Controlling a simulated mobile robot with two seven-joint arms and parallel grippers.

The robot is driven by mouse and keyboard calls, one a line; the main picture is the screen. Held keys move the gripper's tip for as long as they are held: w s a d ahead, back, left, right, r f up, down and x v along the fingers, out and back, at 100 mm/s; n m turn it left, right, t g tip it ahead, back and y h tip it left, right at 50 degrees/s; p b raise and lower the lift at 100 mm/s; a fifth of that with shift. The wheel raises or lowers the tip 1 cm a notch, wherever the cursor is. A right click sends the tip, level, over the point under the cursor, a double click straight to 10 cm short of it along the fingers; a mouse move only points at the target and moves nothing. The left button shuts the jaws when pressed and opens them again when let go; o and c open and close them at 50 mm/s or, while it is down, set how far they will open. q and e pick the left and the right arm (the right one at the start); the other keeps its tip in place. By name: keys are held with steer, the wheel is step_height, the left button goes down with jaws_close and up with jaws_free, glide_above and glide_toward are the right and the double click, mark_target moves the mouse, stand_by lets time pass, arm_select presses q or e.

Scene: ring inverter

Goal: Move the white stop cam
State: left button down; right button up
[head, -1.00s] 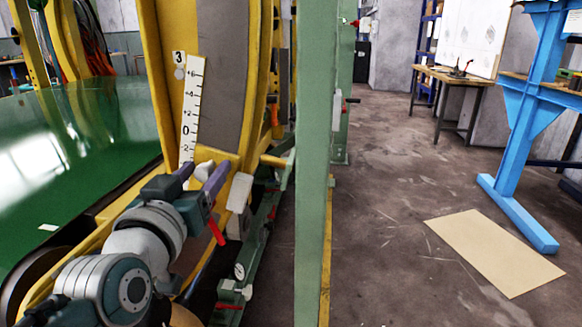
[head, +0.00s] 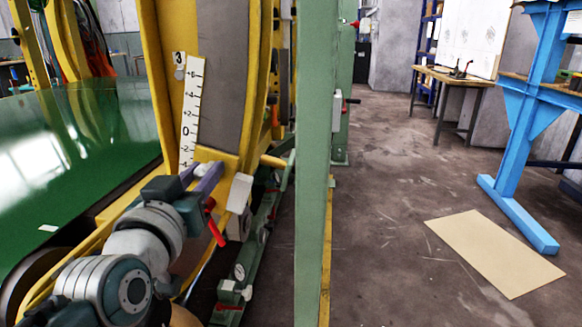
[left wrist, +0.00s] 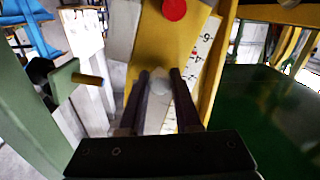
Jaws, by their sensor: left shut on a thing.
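The white stop cam, as I take it, is the small white piece (head: 207,167) at the foot of the yellow ring frame (head: 165,85), just below the numbered scale. My left gripper (head: 201,173) reaches it from the lower left, and its two purple fingers are shut on it. In the left wrist view the white piece (left wrist: 159,82) sits between the dark fingertips of the left gripper (left wrist: 160,76), against the yellow plate. The fingers hide part of it. My right gripper is in neither view.
A white block (head: 240,192) and a red handle (head: 215,222) are close to the right of the gripper. A green post (head: 313,170) stands farther right. The white scale (head: 191,110) is just above. Open floor lies right of the post.

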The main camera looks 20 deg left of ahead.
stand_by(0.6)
arm_select(q)
steer(key=shift+n, duration=0.5)
steer(key=r+p, duration=0.2)
steer(key=d+r+p, duration=0.1)
steer(key=r+p, duration=0.1)
steer(key=r, duration=0.1)
steer(key=r+p, duration=0.2)
steer(key=p, duration=0.1)
steer(key=shift+w+d+r, duration=0.2)
steer(key=shift+d+r, duration=0.1)
steer(key=shift+f, duration=0.1)
steer(key=c, duration=0.6)
jaws_free()
steer(key=shift+f, duration=0.15)
steer(key=shift+s+f, duration=0.1)
steer(key=p+v, duration=0.1)
steer(key=v, duration=0.8)
steer(key=shift+s+d, duration=0.1)
steer(key=shift+s, duration=0.3)
